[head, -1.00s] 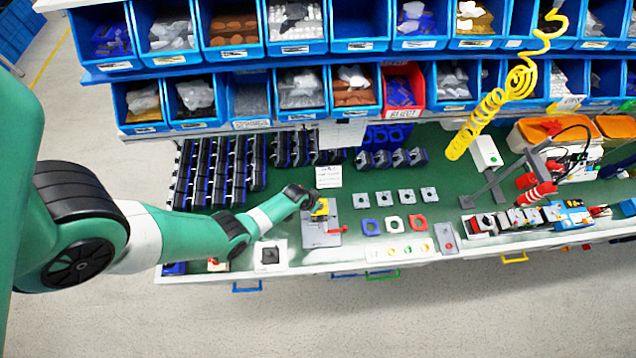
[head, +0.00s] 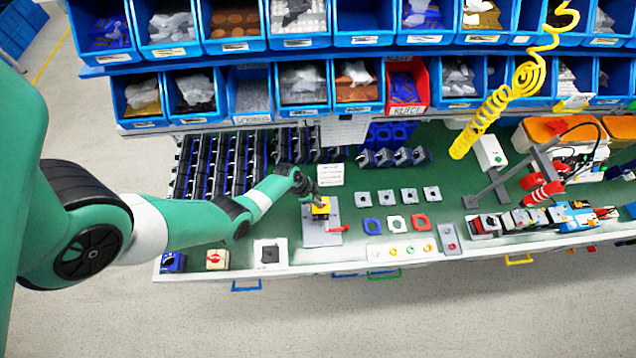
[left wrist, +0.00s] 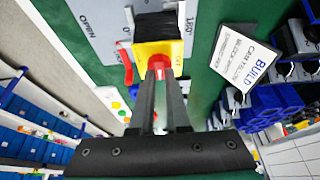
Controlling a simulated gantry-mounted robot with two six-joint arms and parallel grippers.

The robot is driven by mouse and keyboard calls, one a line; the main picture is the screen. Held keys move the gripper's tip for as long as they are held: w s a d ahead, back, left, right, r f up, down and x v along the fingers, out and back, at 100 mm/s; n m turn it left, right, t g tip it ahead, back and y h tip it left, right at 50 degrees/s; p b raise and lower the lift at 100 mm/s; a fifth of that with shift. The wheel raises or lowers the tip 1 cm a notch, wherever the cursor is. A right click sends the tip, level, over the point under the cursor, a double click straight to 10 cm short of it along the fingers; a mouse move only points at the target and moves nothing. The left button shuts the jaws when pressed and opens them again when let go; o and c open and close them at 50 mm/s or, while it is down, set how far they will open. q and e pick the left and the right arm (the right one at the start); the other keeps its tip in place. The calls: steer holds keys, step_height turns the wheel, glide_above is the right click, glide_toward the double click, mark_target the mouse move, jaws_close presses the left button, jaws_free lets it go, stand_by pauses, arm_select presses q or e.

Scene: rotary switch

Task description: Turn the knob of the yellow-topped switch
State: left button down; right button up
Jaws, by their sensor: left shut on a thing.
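The yellow-topped switch (head: 320,208) stands on a grey fixture plate (head: 318,238) near the front of the green bench. In the left wrist view the yellow top (left wrist: 147,50) and its red knob (left wrist: 159,65) show just beyond my fingertips. My left gripper (head: 317,197) is above the switch; in the left wrist view its two dark fingers (left wrist: 160,75) close in on the red knob, shut on it. The fingers hide part of the knob, so its exact angle is unclear. My right gripper is in neither view.
A red clamp lever (head: 338,228) sits beside the switch on the fixture. A paper sign (head: 330,175) stands behind it. Loose plates (head: 409,195) lie to the right, and dark switch bodies (head: 215,165) stand in rows at back left. Blue bins (head: 303,88) rise behind.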

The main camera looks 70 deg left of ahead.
arm_select(q)
steer(key=shift+f, duration=0.1)
stand_by(0.3)
steer(key=c, duration=0.9)
jaws_free()
